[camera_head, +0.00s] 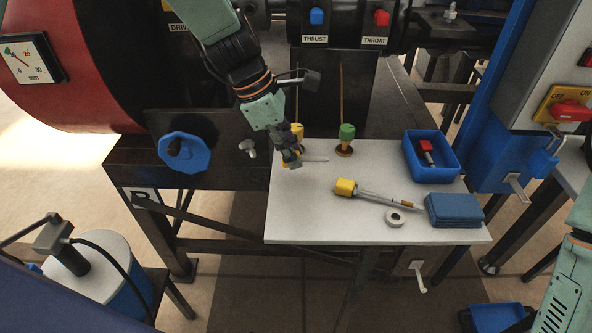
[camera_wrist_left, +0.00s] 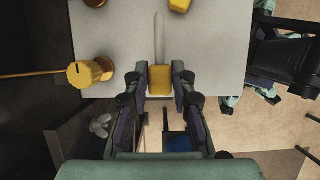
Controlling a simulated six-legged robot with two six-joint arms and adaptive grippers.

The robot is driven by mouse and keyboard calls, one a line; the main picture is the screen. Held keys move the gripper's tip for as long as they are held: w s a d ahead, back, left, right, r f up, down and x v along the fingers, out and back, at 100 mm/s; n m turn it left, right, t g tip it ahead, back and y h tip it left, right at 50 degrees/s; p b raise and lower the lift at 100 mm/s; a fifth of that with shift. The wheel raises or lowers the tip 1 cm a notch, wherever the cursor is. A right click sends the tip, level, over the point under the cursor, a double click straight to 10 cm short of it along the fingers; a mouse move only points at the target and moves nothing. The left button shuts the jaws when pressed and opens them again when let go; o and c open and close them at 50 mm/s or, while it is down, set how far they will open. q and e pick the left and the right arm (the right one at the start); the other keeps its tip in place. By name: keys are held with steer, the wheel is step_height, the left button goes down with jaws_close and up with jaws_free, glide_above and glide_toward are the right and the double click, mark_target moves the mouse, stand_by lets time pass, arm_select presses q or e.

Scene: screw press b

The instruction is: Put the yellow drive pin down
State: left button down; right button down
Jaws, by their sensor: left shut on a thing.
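My left gripper (camera_head: 290,160) is at the left part of the white table. It is shut on the yellow drive pin, holding it by its yellow head (camera_wrist_left: 159,80). The pin's pale grey shaft (camera_head: 315,159) points right in the head view, and the shaft (camera_wrist_left: 159,36) points away from the fingers in the left wrist view. The pin lies about level over the tabletop (camera_head: 300,215); I cannot tell whether it touches it. The fingers hide part of the head in the head view. My right gripper is not in view.
A blue bin (camera_head: 447,171) with a red-headed piece and a blue block (camera_head: 454,210) are at the right. A green knob (camera_head: 347,131) and yellow knob (camera_head: 297,131) stand behind. The table's front left is clear.

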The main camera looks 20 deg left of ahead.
arm_select(q)
steer(key=f, duration=0.2)
steer(key=f+b, duration=0.1)
steer(key=f, duration=0.1)
steer(key=shift+s+d+b, duration=0.1)
steer(key=shift+d+b, duration=0.1)
steer(key=shift+b, duration=0.1)
steer(key=shift+f, duration=0.15)
steer(key=shift+a, duration=0.15)
steer(key=c, duration=1.5)
jaws_free()
steer(key=o, duration=0.4)
steer(key=shift+f, duration=0.15)
